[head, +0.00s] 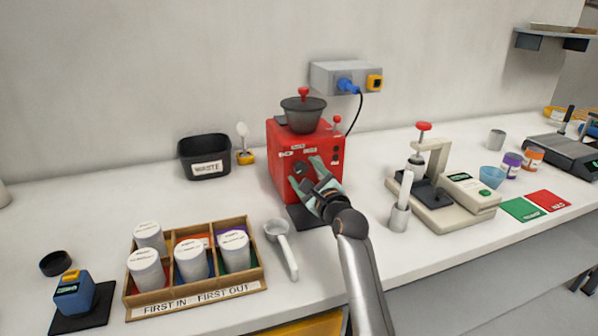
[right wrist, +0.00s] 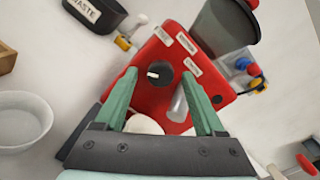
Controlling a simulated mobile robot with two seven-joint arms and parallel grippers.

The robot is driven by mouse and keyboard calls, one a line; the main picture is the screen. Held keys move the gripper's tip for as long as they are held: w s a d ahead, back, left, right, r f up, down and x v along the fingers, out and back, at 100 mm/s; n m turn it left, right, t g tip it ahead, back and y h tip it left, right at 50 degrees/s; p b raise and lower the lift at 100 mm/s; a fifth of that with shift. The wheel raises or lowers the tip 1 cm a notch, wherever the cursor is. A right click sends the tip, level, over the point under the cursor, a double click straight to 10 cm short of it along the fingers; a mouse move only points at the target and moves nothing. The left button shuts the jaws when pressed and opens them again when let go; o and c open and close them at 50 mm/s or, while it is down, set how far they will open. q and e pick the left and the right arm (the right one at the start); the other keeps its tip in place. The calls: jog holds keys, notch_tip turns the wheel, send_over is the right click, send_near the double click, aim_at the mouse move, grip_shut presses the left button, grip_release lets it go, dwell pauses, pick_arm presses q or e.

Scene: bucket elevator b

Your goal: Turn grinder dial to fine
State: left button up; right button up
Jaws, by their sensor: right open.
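The red grinder (head: 283,140) stands against the wall with a dark hopper (head: 303,112) on top. Its round black dial (right wrist: 159,73) is on the front face, with a white mark towards the left in the right wrist view. White labels surround it, their text too small to read. My right gripper (head: 307,173) is open in front of the grinder. In the right wrist view its green fingers (right wrist: 160,78) point at the face, one on each side of the dial; I cannot tell whether they touch it. My left gripper is not in view.
A silver spout (right wrist: 178,103) sits below the dial. A waste bin (head: 205,157) stands left of the grinder, a white scoop (head: 283,245) and a divided wooden crate (head: 195,297) lie in front left. A tamper stand (head: 440,205) is at right.

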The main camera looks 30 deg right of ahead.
jog(key=shift+c, duration=0.3)
grip_shut()
dwell(0.4)
